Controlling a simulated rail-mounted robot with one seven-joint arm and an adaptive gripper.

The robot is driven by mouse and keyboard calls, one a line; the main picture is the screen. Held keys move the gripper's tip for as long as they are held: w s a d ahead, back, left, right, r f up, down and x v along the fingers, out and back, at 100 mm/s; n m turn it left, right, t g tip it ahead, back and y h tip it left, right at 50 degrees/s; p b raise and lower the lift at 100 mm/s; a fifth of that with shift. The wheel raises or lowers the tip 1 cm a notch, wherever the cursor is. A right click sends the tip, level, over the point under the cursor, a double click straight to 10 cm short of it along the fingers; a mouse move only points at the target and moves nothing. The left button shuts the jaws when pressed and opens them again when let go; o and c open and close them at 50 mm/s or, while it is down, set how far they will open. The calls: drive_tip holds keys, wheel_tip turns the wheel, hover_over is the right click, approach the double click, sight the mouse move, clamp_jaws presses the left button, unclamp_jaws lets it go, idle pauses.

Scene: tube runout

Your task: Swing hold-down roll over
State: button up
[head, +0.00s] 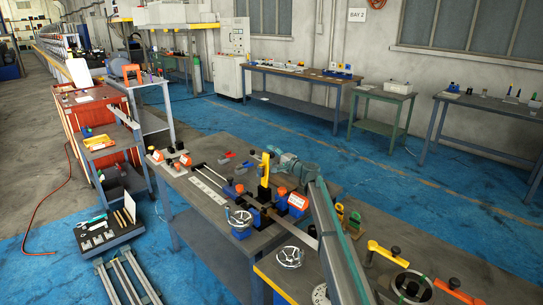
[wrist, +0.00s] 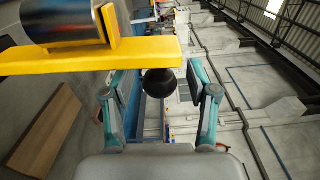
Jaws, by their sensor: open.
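The hold-down roll's yellow arm (head: 264,173) stands upright on the tube machine on the middle bench in the head view. In the wrist view the yellow arm (wrist: 90,56) crosses the upper left, with a dark cylindrical roll (wrist: 72,22) above it. A black ball knob (wrist: 160,82) at the arm's right end sits between my fingers. My gripper (wrist: 160,90) is open, with one finger on each side of the knob and gaps showing at both sides. In the head view my gripper (head: 279,160) is just right of the yellow arm, and its fingertips are too small to make out.
A handwheel (head: 239,218) and blue blocks with orange knobs stand near the yellow arm on the dark bench (head: 220,234). A second bench with a yellow edge (head: 272,284) stands at the front right. A tool cart (head: 110,158) stands at left. Blue floor is open behind.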

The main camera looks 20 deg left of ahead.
drive_tip(key=shift+c, duration=0.2)
clamp_jaws()
drive_tip(key=shift+s+f+b, duration=0.1)
drive_tip(key=shift+b, duration=0.2)
